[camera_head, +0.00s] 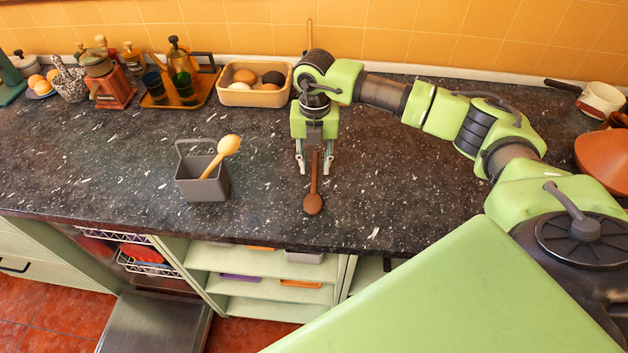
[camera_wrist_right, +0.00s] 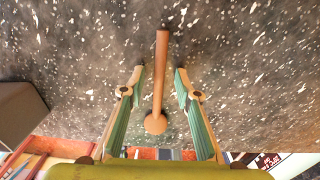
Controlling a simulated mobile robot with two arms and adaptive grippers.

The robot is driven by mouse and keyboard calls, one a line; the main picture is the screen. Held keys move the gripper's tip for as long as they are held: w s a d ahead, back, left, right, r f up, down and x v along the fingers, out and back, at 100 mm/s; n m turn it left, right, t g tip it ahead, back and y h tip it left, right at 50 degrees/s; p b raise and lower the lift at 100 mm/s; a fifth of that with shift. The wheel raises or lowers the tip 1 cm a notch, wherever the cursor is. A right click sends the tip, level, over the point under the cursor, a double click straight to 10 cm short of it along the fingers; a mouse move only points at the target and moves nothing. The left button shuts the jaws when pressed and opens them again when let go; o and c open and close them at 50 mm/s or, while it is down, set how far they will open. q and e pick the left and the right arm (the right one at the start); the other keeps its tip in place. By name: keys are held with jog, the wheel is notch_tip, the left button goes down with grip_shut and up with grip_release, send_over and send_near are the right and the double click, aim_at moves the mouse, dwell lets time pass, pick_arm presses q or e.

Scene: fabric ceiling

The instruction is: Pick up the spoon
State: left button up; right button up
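A dark brown wooden spoon (camera_head: 313,199) lies on the speckled dark counter, its round bowl toward the front edge. Its handle runs up between the fingers of my right gripper (camera_head: 315,168). In the right wrist view, the spoon (camera_wrist_right: 160,90) runs lengthwise between the two fingertips of my right gripper (camera_wrist_right: 160,76), with a gap on each side. The right gripper is open and holds nothing. A second, lighter wooden spoon (camera_head: 229,145) leans in a grey holder (camera_head: 205,188) left of the gripper. My left gripper is not in view.
The counter (camera_head: 420,200) is clear around the brown spoon. A crate of eggs (camera_head: 253,98) and a tray with bottles (camera_head: 187,99) stand at the back. A terracotta lid (camera_head: 605,160) and a pot (camera_head: 600,98) are at the far right. An open dishwasher door (camera_head: 155,325) hangs below.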

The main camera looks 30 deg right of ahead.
grip_shut()
jog(key=shift+a+r, duration=0.1)
